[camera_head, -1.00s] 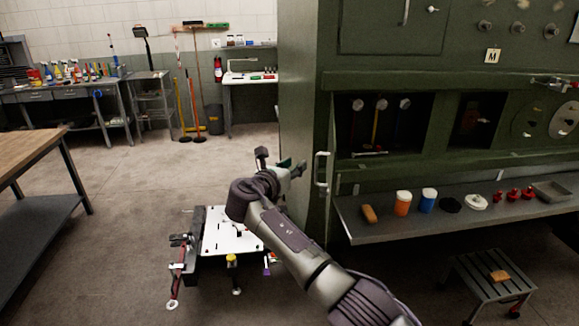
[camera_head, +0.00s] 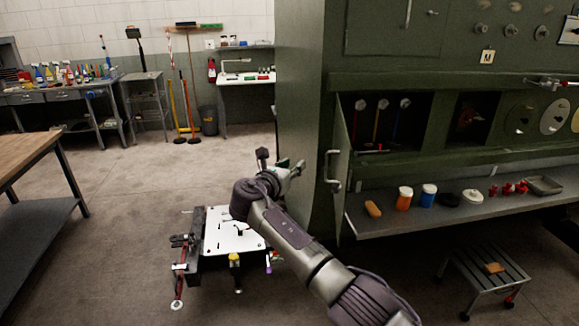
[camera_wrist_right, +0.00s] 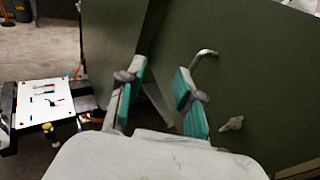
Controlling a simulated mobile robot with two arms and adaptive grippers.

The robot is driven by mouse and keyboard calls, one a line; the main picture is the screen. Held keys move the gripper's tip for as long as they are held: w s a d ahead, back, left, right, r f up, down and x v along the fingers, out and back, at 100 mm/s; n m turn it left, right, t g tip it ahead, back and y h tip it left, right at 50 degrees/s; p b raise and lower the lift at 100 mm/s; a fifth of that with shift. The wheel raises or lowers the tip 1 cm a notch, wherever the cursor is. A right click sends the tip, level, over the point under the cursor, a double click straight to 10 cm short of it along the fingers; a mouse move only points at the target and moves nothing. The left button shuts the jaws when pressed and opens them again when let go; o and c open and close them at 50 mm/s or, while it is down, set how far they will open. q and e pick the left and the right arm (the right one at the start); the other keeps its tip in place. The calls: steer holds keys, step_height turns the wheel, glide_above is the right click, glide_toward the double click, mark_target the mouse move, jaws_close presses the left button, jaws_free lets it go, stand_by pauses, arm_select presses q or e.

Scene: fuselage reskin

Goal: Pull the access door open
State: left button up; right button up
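The access door (camera_head: 342,150) is a dark green panel seen nearly edge-on in the head view, standing out at the left end of the open bay. Its pale bar handle (camera_head: 332,172) sticks out to the left. In the right wrist view a broad green panel (camera_wrist_right: 250,70) carries a curved bar handle (camera_wrist_right: 205,54) and a small pale latch (camera_wrist_right: 232,124). My right gripper (camera_head: 290,168) is left of the door in the head view. In the wrist view its teal-padded fingers (camera_wrist_right: 160,80) are apart and empty, with the handle just beyond the right finger. My left gripper is out of view.
The green fuselage wall (camera_head: 298,110) is close behind my right gripper. A shelf (camera_head: 400,225) with bottles and small parts juts out right of the door. A step stool (camera_head: 490,275) stands below it. A cart with a white top (camera_head: 232,238) is below my gripper.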

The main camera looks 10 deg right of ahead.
steer(key=s+d+f+m+g+y+b, duration=0.1)
steer(key=s+f+m+g+y+b, duration=0.15)
steer(key=f, duration=1.25)
steer(key=s+d+f+m+g+y+b, duration=0.15)
steer(key=s+f, duration=0.25)
steer(key=f, duration=1.2)
steer(key=s+f+m+g+y+b, duration=0.1)
steer(key=s+f+m, duration=0.1)
steer(key=s+f, duration=0.35)
steer(key=s+d+f+m+g+y, duration=0.1)
steer(key=s+f, duration=0.2)
steer(key=f, duration=0.6)
steer(key=s+f+m+g+y+b, duration=0.1)
steer(key=s+f+m, duration=0.1)
steer(key=s+f, duration=0.4)
steer(key=s+d+f+m+g+y+b, duration=0.3)
steer(key=s+f+m, duration=0.5)
steer(key=s+f, duration=1.45)
steer(key=s+d+f+m+b, duration=0.1)
steer(key=s+f+m, duration=0.1)
steer(key=s, duration=0.6)
steer(key=s+d+f+m+g+b, duration=0.1)
steer(key=s+f+m+b, duration=0.1)
steer(key=s, duration=0.7)
steer(key=s+d+f+m+g+b, duration=0.1)
steer(key=s+f+m, duration=0.3)
steer(key=s, duration=0.5)
steer(key=shift+s+d+m, duration=0.15)
steer(key=shift+d+m, duration=0.1)
steer(key=shift+m, duration=0.75)
